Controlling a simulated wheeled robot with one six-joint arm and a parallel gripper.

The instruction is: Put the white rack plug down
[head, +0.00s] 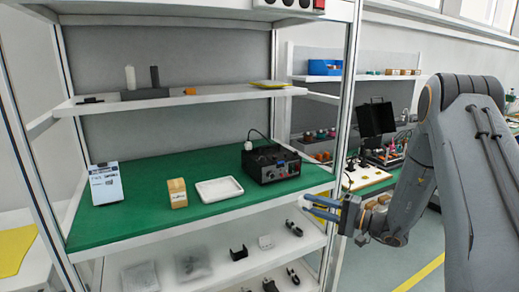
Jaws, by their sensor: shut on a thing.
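My gripper (312,207) is at the right front of the shelving unit, just off the right front corner of the green shelf. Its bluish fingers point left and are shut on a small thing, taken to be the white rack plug. The plug is too small and too covered by the fingers to make out its shape or tilt. It is held in the air, in front of the rack's right post.
The green shelf (140,222) holds a blue-white box (105,184), a tan box (177,193), a white tray (219,190) and a black device (271,164) with a cable. Connectors and bags lie on the white shelf (215,270) below. A metal post (348,90) stands beside my gripper.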

